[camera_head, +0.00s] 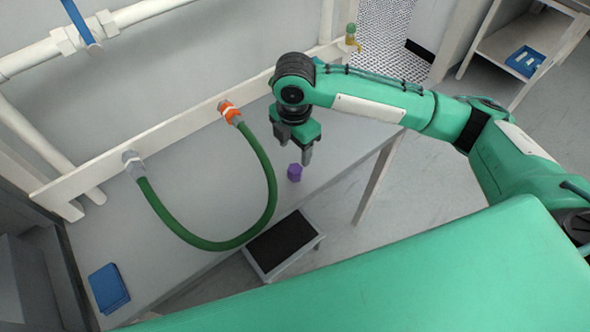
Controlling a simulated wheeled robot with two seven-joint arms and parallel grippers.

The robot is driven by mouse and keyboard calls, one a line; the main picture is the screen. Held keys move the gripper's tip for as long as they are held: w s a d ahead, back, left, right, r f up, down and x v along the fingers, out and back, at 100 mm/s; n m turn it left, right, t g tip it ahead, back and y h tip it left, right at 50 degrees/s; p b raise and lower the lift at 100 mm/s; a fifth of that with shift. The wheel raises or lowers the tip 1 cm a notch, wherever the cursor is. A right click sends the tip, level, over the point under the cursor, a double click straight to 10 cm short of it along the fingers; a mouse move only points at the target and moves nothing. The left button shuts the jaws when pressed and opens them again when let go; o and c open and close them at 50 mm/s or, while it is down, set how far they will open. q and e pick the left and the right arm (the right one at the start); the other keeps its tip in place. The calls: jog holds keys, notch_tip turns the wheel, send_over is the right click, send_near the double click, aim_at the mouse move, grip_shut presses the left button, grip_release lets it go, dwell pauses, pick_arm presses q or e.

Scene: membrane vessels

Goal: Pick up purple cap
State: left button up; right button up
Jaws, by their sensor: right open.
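The purple cap (294,173) stands on the grey bench top (190,185), near the bench's front edge. My right gripper (295,152) points down just above and beside the cap, its fingers apart and empty. One finger shows clearly to the upper right of the cap. I cannot tell the exact height gap between fingers and cap. My left gripper is not in view.
A green hose (269,205) loops over the bench from an orange fitting (229,112) to a grey one (134,162), left of the cap. A black-topped step (282,243) stands by the bench's front edge. A blue item (109,288) lies at lower left.

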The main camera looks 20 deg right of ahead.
aim_at(294, 169)
notch_tip(294, 169, down, 5)
jog(key=shift+r, duration=0.1)
jog(key=shift+w+f+p, duration=0.15)
jog(key=shift+f+p, duration=0.8)
jog(key=shift+f, duration=1.8)
jog(key=c, duration=1.2)
jog(key=shift+o, duration=0.2)
jog(key=shift+r, duration=0.1)
